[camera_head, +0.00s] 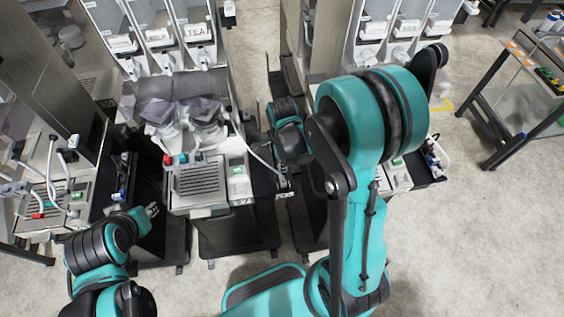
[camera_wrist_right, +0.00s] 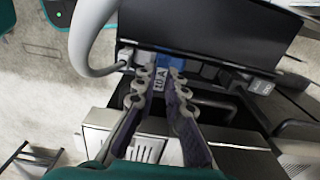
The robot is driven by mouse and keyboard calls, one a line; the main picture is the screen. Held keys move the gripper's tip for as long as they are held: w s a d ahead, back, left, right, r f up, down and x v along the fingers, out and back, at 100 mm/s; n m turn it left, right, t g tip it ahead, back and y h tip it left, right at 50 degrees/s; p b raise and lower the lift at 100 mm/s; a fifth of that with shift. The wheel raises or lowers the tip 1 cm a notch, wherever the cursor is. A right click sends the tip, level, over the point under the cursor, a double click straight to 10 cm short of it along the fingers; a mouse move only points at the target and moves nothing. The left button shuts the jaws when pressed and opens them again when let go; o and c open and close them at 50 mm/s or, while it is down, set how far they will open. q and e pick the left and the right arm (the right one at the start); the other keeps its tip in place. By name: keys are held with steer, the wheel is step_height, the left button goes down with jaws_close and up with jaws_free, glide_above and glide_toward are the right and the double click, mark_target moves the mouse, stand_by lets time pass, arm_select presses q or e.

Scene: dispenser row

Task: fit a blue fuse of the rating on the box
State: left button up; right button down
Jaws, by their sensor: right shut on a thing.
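My right gripper (camera_wrist_right: 157,76) is shut on a small block, which I take to be a blue fuse (camera_wrist_right: 176,62). A pale label reading "10 A" (camera_wrist_right: 147,80) shows between the fingers, and blue shows just past the fingertips. The fingertips are at the edge of a dark housing (camera_wrist_right: 205,45); whether the block is seated or only touching there, I cannot tell. In the head view this gripper (camera_head: 284,183) is small and partly hidden, at the right side of the middle dispenser (camera_head: 210,195). My left gripper (camera_head: 152,210) is empty, its fingers apart, left of that dispenser.
A thick white hose (camera_wrist_right: 85,40) runs close beside the right fingers. Another dispenser stands at the left, with a drip grille (camera_head: 45,210) and hoses. A further dispenser at the right is partly behind my right arm.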

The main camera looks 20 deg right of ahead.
steer(key=shift+r, duration=0.1)
stand_by(0.3)
steer(key=shift+a, duration=0.15)
steer(key=shift+f+b, duration=0.3)
steer(key=shift+b, duration=0.05)
steer(key=shift+f+b, duration=0.4)
steer(key=shift+b, duration=0.05)
steer(key=shift+f+b, duration=0.5)
steer(key=shift+b, duration=0.15)
stand_by(0.7)
steer(key=c, duration=1.5)
jaws_free()
